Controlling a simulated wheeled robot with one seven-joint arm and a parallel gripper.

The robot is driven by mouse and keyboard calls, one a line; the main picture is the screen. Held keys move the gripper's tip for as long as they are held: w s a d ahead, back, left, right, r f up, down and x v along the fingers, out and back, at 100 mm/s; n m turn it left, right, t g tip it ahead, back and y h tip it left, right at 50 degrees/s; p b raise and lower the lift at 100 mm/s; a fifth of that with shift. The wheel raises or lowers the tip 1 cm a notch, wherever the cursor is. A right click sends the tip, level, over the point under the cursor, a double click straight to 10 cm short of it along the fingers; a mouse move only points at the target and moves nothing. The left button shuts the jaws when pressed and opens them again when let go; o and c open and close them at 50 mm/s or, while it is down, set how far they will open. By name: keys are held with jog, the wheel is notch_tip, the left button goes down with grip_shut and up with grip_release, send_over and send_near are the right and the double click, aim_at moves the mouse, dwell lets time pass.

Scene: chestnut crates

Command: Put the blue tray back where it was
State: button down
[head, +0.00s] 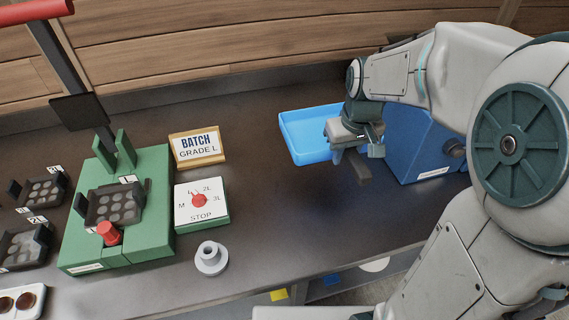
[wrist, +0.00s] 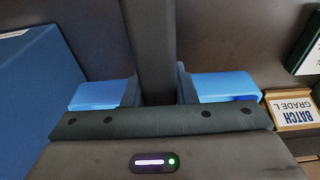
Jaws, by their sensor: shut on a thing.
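The light blue tray (head: 303,150) is at the back right of the dark bench in the head view, left of a dark blue box. The tray seems to be slightly above the bench, but the gap is hard to judge. My gripper hides part of its near edge.
The dark blue box (head: 412,145) stands close to the tray on the right. A BATCH GRADE L sign (head: 197,148), a dial box (head: 202,222) and a green machine (head: 150,240) stand on the left. The middle bench is clear.

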jog(key=shift+s+f, duration=0.15)
jog(key=shift+s, duration=0.45)
send_over(293, 186)
jog(key=f, duration=0.6)
jog(key=shift+s+d+f, duration=0.2)
jog(key=shift+s+f, duration=0.15)
jog(key=shift+f, duration=2.1)
jog(key=shift+f, duration=0.1)
jog(key=shift+f+b, duration=0.15)
jog(key=shift+b, duration=0.15)
jog(key=c, duration=1.2)
grip_release()
jog(key=shift+o, duration=0.2)
jog(key=shift+r, duration=0.2)
